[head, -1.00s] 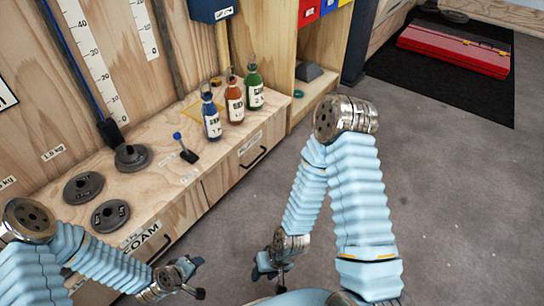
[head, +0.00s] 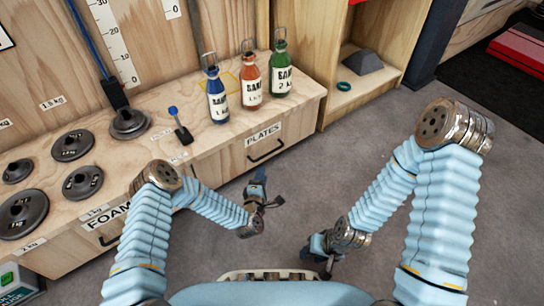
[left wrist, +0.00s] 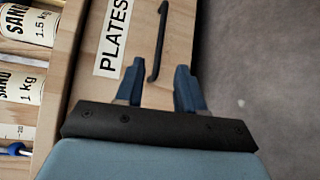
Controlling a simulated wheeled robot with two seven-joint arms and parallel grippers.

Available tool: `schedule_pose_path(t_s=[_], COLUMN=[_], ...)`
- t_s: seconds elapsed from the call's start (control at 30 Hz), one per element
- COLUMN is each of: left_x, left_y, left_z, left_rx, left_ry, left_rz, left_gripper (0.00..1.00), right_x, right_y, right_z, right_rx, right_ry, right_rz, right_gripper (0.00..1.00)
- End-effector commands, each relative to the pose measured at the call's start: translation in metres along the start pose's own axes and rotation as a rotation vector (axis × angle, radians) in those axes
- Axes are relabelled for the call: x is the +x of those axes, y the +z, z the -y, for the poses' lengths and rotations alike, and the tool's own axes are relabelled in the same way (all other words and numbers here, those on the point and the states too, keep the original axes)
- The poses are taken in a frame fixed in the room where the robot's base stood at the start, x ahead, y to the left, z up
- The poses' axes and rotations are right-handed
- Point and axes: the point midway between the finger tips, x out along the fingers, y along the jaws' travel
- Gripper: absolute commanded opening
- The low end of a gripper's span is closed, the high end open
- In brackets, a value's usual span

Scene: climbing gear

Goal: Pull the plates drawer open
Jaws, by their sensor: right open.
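The plates drawer (head: 232,158) is a light wooden front in the bench, with a white PLATES label (head: 263,134) and a black bar handle (head: 266,152). It looks shut, flush with the bench. My left gripper (head: 261,188) is in front of and below the handle in the head view, apart from it. In the left wrist view its two blue fingers (left wrist: 160,80) are spread, with the handle (left wrist: 160,42) ahead, roughly between them, and the label (left wrist: 113,38) to the left. My right gripper (head: 321,252) is low over the floor, open and empty.
On the bench top stand blue, orange and green sand bottles (head: 250,85), and several grey weight plates (head: 72,146) lie at left. The FOAM drawer (head: 120,232) is left of the plates drawer. An open shelf (head: 375,90) stands at right. The grey floor ahead is clear.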

Motion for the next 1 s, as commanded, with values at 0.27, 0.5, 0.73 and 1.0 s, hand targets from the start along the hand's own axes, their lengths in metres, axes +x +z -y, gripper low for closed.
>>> schedule_pose_path(t_s=[0.27,0.5,0.73,1.0], left_x=[0.066,0.104,0.115,0.114], left_y=[0.000,0.000,0.000,0.000], left_z=[0.002,0.002,0.001,0.001], left_rx=[0.002,0.003,0.002,0.002], left_ry=[0.003,0.000,-0.002,-0.003], left_rz=[0.000,0.000,0.001,0.001], left_gripper=[0.38,0.38,0.38,0.26], right_x=[0.016,0.025,0.026,0.026], right_y=[-0.001,-0.001,-0.001,-0.001], right_z=[-0.006,-0.010,-0.010,-0.010], right_rx=[0.001,0.002,0.002,0.002], right_ry=[0.001,0.001,0.001,0.001], right_rz=[-0.004,-0.007,-0.008,-0.008], right_gripper=[0.43,0.43,0.43,0.43])
